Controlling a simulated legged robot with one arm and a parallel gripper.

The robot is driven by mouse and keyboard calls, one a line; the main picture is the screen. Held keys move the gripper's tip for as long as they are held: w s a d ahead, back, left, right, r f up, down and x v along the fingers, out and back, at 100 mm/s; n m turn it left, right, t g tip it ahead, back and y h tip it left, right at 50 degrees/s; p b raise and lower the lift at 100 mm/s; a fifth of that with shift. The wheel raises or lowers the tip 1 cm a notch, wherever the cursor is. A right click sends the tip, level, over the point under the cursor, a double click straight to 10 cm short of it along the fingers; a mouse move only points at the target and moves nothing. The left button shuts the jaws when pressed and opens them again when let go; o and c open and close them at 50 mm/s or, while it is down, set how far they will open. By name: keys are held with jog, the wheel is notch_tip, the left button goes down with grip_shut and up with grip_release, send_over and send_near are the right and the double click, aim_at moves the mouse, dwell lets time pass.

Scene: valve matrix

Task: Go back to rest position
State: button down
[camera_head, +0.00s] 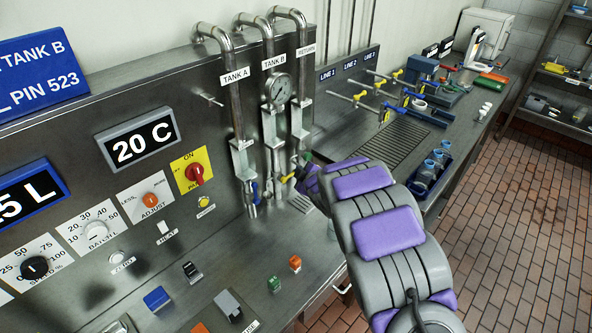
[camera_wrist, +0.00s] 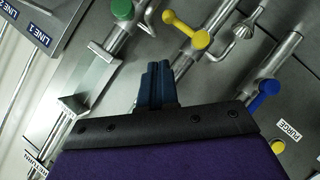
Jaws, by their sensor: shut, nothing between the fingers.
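My gripper (camera_head: 304,168) is at the end of my purple and grey arm, close in front of the valves under the tank pipes. In the wrist view its dark blue fingers (camera_wrist: 157,72) are together, with nothing held between them. A yellow valve handle (camera_wrist: 187,30) is just beyond and right of the fingertips, apart from them in the picture. A green valve knob (camera_wrist: 122,10) is to the upper left, and a blue valve handle (camera_wrist: 267,89) is to the right. My wrist partly hides the lower pipes.
A metal panel (camera_head: 120,90) with dials, a pressure gauge (camera_head: 278,89) and vertical pipes (camera_head: 236,90) stands behind and left of the arm. Tools and blue cups (camera_head: 425,173) lie on the bench to the right. The tiled floor (camera_head: 510,230) at right is clear.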

jog(key=s+d+r+m+g+h+b, duration=0.15)
jog(key=s+d+r+m+h, duration=0.3)
jog(key=s+d, duration=0.65)
jog(key=s+d+r+m+g+h+p, duration=0.1)
jog(key=s+d+r+m+g+h, duration=0.3)
jog(key=s+d, duration=0.7)
jog(key=s+a+r+m+g+y+b, duration=0.1)
jog(key=s+m+g, duration=0.2)
jog(key=s, duration=1.5)
jog(key=s+a+r+m+g+y, duration=0.1)
jog(key=s+m+g, duration=0.3)
jog(key=s, duration=1.4)
jog(key=shift+a+g+y+b, duration=0.2)
jog(key=shift+g+y+b, duration=0.2)
jog(key=shift+g, duration=0.25)
